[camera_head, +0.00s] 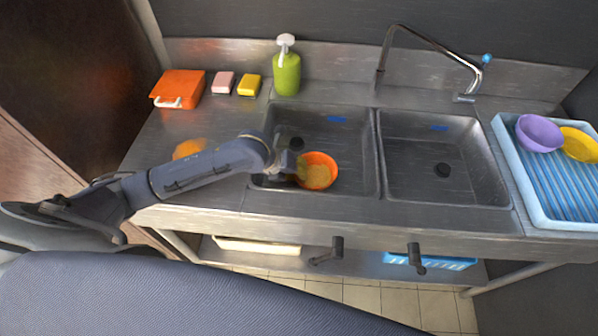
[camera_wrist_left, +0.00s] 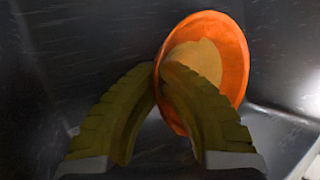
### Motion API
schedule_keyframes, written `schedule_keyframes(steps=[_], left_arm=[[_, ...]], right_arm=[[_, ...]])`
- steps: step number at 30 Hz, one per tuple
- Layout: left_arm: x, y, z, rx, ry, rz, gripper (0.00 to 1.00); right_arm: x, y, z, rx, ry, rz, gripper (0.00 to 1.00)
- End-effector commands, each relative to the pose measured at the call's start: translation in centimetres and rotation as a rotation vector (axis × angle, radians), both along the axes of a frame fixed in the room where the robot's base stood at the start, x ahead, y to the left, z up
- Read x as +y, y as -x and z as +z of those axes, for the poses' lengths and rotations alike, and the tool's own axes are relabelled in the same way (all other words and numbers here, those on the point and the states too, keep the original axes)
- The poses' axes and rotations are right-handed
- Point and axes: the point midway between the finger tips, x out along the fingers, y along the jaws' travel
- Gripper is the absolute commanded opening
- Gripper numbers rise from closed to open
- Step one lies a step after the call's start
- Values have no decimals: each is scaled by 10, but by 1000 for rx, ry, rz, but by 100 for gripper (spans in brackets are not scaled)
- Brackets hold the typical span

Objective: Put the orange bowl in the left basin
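My left gripper (camera_head: 300,168) reaches in from the left. Its olive fingers (camera_wrist_left: 160,78) close together on the bowl's near rim. I cannot tell whether the bowl touches the basin floor. My right gripper is not in view.
The right basin (camera_head: 410,160) is empty. A blue rack (camera_head: 517,170) holds purple (camera_head: 539,133) and yellow bowls (camera_head: 580,145). A green pump bottle (camera_head: 287,75), two sponges (camera_head: 249,85) and an orange box (camera_head: 178,86) stand behind. An orange item (camera_head: 188,148) lies partly behind my arm.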

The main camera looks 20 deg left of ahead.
Motion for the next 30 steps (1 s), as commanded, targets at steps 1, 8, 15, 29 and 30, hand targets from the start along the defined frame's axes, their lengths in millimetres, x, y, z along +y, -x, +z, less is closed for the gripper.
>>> schedule_keyframes(steps=[1,8,15,29,30], left_arm=[[0,0,-1,0,0,0,0],[0,0,-1,0,-1,0,23],[1,0,-2,1,-2,1,27],[17,20,38,-1,-3,-1,27],[19,22,42,-2,-2,-2,27]], right_arm=[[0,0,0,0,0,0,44],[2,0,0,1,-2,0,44],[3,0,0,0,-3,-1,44],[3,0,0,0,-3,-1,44],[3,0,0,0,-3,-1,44]])
